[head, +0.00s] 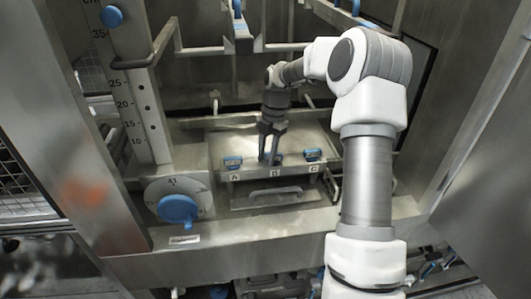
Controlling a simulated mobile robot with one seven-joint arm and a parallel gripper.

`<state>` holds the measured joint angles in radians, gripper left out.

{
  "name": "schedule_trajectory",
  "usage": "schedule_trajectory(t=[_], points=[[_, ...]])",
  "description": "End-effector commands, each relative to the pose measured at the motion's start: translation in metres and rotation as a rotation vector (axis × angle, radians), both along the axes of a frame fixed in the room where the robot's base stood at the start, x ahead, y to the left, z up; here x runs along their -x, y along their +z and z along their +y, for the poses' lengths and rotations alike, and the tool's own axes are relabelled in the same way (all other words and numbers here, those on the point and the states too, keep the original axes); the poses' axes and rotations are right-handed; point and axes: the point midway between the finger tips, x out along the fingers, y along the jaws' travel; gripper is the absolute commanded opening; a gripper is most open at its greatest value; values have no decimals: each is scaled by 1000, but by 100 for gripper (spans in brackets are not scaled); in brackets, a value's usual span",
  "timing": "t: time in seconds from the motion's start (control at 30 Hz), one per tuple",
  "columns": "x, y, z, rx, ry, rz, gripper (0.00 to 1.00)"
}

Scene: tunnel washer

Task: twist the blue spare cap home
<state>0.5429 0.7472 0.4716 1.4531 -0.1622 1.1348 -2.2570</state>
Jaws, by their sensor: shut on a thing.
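My gripper (269,158) points down over the middle station of a pale metal ledge, above the label B (274,173). It is shut on a blue cap (277,159), mostly hidden between and behind the fingers. The cap looks to be at the ledge, but I cannot tell how well it is seated. A blue piece (233,161) sits above label A on the left, and another blue piece (313,155) sits above label C on the right.
A large blue knob (178,209) on a round dial stands left of the ledge. A handle (275,192) sticks out below the labels. A scaled upright (128,90) rises at left, and metal bars (240,45) cross behind my arm. A steel wall closes the right.

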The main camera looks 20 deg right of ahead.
Motion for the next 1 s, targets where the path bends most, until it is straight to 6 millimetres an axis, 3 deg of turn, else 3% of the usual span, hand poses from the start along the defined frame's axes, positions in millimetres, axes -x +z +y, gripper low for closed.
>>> schedule_trajectory(t=[0.03,0.13,0.17,0.3,0.53,1.0], points=[[7,-20,-23,31,-15,17,0],[7,-20,-23,31,-16,18,0],[7,-20,-23,31,-16,18,36],[7,-20,-23,31,-17,18,60],[7,-10,-23,31,-19,18,60],[4,36,-22,32,-19,11,60]])
